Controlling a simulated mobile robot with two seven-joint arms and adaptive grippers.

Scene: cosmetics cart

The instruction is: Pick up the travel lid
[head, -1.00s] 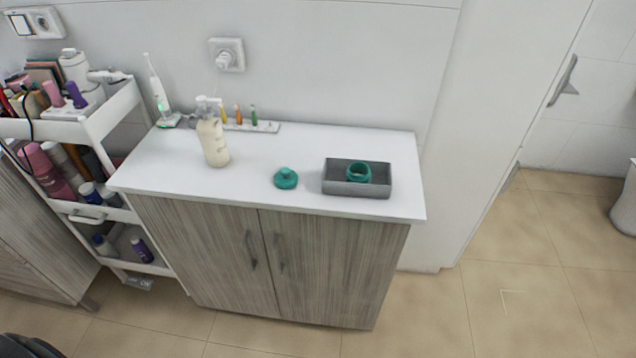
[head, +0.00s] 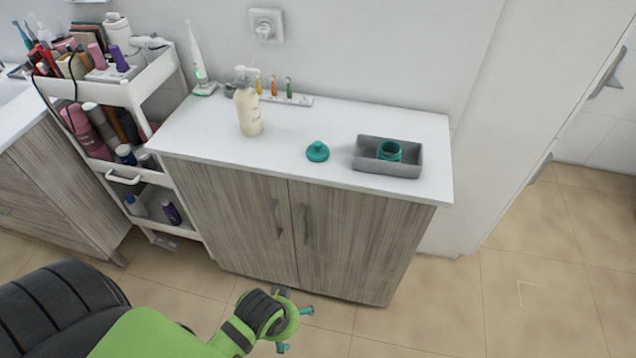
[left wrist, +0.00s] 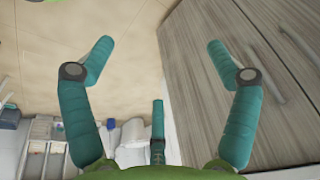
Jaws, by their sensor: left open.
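The teal travel lid (head: 317,151), round with a small knob on top, lies on the white countertop (head: 290,128) near its front edge. A teal jar-like piece (head: 390,150) sits in the grey tray (head: 386,166) to its right. My left gripper (head: 294,328) is low in front of the cabinet, below the countertop and well apart from the lid. In the left wrist view my left gripper (left wrist: 157,55) is open and empty, with its fingers spread over the floor and cabinet door. The lid is not in the left wrist view. My right gripper is not in view.
A cream pump bottle (head: 248,110) stands left of the lid. An electric toothbrush (head: 199,65) and a holder with small coloured brush heads (head: 286,98) stand behind. A loaded white cart (head: 130,92) is at the left. The countertop around the lid is clear.

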